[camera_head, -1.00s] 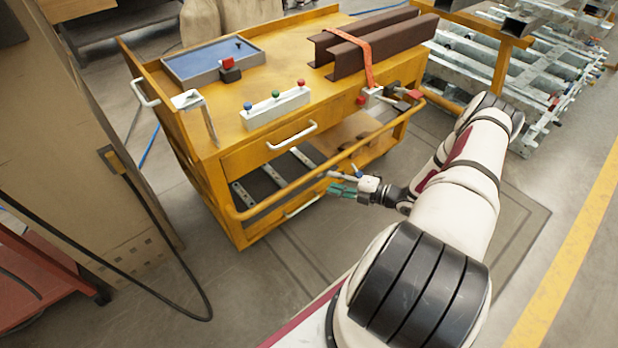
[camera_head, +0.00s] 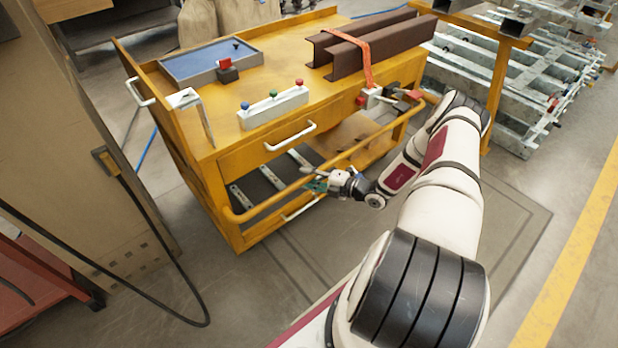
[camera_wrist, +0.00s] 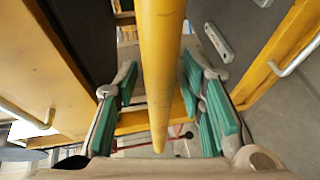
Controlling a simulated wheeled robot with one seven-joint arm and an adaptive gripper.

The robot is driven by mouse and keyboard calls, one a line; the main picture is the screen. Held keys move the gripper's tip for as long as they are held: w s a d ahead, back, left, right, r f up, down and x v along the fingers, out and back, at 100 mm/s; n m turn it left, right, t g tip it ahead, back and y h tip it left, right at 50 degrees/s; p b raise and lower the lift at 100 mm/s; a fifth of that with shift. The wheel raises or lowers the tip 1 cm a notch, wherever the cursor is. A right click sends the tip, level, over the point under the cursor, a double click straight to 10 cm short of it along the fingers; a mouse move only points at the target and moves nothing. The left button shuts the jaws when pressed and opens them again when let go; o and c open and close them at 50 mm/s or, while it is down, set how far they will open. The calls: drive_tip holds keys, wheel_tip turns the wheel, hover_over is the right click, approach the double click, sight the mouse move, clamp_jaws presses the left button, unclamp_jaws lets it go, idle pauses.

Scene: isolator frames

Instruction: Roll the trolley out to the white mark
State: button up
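The yellow trolley (camera_head: 232,163) stands on the grey floor, with a yellow push bar (camera_head: 375,142) along its near side. My gripper (camera_head: 316,184) is at this bar, left of its middle. In the wrist view the bar (camera_wrist: 161,70) runs between the green finger pads of my gripper (camera_wrist: 160,92). The fingers are spread, and a gap shows on each side of the bar. I cannot tell how deep the bar sits between them. I do not see a white mark on the floor.
The trolley carries a blue tray (camera_head: 208,62), a button box (camera_head: 272,108) and brown beams (camera_head: 375,45) under an orange strap. A cardboard-coloured cabinet (camera_head: 70,140) with a cable stands left. Metal racks (camera_head: 500,85) stand right. Floor right of my arm is clear to a yellow line (camera_head: 572,255).

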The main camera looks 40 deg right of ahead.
clamp_jaws()
drive_tip(key=shift+s, duration=0.15)
drive_tip(key=s+d, duration=0.1)
drive_tip(key=s, duration=3.9)
drive_tip(key=shift+d+f+b, duration=0.2)
drive_tip(key=shift+b, duration=0.15)
drive_tip(key=shift+o, duration=1.4)
unclamp_jaws()
drive_tip(key=shift+o, duration=0.2)
drive_tip(key=shift+w+r, duration=0.1)
